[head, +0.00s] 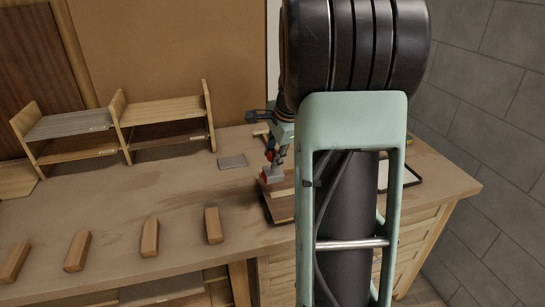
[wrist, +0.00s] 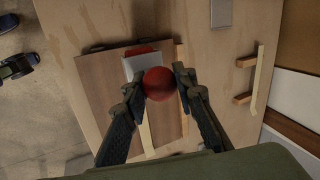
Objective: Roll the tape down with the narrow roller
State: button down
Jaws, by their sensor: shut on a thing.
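My gripper (head: 272,152) is shut on the red ball knob of a tool, seen between the fingertips in the wrist view (wrist: 158,84). The tool has a pale grey block body (head: 271,174) with red at its lower edge; it may be the narrow roller, but its rolling face is hidden. It stands over a brown veneer board (wrist: 105,75) on the bench. A pale strip (wrist: 147,140), perhaps the tape, runs along the board under the tool. Whether the tool touches the strip cannot be told. My arm hides the board's right part in the head view.
Several wooden blocks (head: 213,225) lie along the bench's front. A dark-framed tray (head: 411,176) is at the right. The bench's left middle is clear.

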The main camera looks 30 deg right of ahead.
jog(key=shift+r+p, duration=0.5)
jog(key=shift+r, duration=0.45)
jog(key=shift+w, duration=0.15)
